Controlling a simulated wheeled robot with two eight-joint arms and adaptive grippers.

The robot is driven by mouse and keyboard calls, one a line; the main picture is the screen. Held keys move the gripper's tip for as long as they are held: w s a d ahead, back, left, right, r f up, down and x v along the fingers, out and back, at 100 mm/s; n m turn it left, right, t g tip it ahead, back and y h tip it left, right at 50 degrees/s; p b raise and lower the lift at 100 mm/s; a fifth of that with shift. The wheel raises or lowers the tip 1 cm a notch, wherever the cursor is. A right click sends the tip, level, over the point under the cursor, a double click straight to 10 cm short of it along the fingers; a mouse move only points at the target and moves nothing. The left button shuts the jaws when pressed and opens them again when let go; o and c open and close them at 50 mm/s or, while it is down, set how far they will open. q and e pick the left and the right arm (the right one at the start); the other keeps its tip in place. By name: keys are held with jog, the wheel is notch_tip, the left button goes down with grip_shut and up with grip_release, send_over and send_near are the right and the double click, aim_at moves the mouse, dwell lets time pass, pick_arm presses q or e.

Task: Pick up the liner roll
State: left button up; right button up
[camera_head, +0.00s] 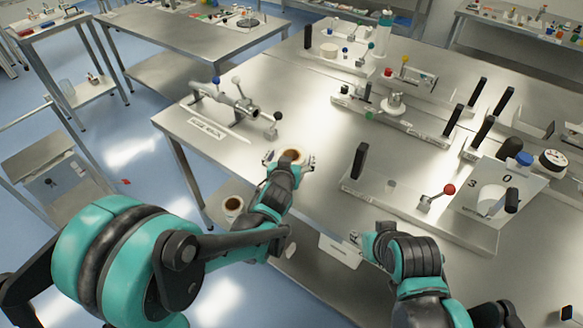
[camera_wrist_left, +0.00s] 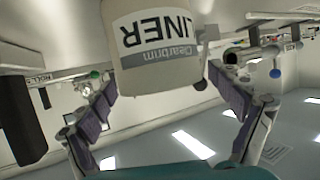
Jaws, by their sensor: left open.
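The liner roll (camera_head: 290,156) is a pale roll with a brown core, on the steel table near its front left edge. In the left wrist view it is a large white cylinder (camera_wrist_left: 158,75) with an upside-down "LINER" label. My left gripper (camera_head: 287,165) is at the roll with its fingers apart. In the left wrist view the fingers (camera_wrist_left: 160,92) stand on either side of the roll's end, and I cannot tell whether they touch it. My right gripper (camera_head: 357,239) is near the table's front edge; its jaws are too small to judge.
Another roll (camera_head: 232,205) is on the shelf below. A shaft device with ball handles (camera_head: 233,102) stands behind the liner roll. A fixture plate with black posts and a red-knobbed lever (camera_head: 437,197) is to the right. Bare tabletop (camera_head: 300,115) lies between them.

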pick_arm(q)
jog(key=shift+w+f, duration=0.1)
jog(key=shift+w, duration=0.15)
jog(key=shift+s, duration=0.1)
jog(key=shift+c, duration=0.7)
jog(key=c, duration=1.4)
